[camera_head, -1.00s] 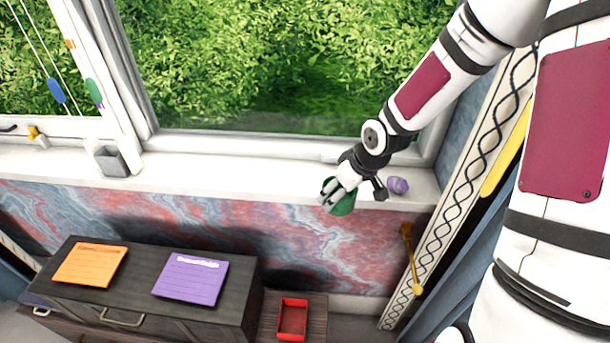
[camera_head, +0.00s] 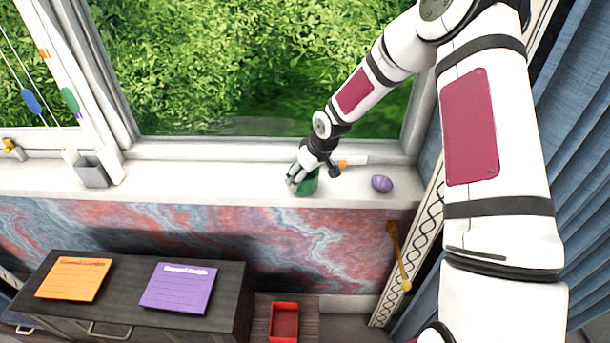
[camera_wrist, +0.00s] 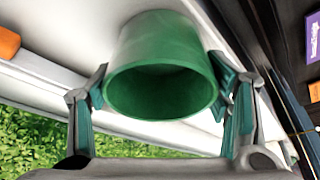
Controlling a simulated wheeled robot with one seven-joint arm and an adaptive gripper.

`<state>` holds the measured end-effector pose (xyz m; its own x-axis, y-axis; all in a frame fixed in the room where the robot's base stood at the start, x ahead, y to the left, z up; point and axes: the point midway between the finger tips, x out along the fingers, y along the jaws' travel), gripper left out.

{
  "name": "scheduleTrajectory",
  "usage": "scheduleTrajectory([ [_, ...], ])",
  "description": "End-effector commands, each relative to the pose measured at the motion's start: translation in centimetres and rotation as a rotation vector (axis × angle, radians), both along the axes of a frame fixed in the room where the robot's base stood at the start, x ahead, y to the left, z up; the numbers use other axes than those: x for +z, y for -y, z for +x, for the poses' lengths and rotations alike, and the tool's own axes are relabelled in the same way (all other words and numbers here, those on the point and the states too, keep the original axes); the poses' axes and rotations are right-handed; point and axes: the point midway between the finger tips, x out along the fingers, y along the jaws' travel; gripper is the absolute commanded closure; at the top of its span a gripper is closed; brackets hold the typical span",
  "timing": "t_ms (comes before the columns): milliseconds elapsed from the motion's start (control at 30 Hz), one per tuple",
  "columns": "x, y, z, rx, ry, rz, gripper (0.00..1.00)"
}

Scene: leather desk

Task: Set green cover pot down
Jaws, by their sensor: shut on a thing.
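The green cover pot (camera_head: 307,186) is at the white windowsill (camera_head: 230,183), left of a purple object. My gripper (camera_head: 300,176) is shut on it from above. In the wrist view the pot (camera_wrist: 165,50) sits between the two fingers (camera_wrist: 163,92) with its open, empty mouth facing the camera. The pot's base is close to the white sill surface; I cannot tell whether it touches. My gripper covers part of the pot in the head view.
A purple lumpy object (camera_head: 381,184) lies right of the pot. An orange-tipped white object (camera_head: 350,161) lies behind. A grey square container (camera_head: 93,173) stands far left. The sill between is clear. Below are a dark cabinet (camera_head: 130,263) and a red tray (camera_head: 284,321).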

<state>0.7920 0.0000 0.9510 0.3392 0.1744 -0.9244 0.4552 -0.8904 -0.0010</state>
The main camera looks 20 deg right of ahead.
Motion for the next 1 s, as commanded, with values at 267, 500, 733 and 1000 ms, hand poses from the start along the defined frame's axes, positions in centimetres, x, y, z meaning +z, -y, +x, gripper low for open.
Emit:
scheduleTrajectory([
  [267, -0.2, 0.0, 0.1, -0.001, 0.004, 0.0, 0.62],
  [500, -0.4, 0.1, 0.1, -0.002, 0.002, 0.0, 0.09],
  [733, -0.4, 0.1, 0.1, -0.001, 0.003, -0.001, 0.09],
  [1000, 1.2, 0.4, -0.3, -0.003, 0.005, -0.001, 0.09],
])
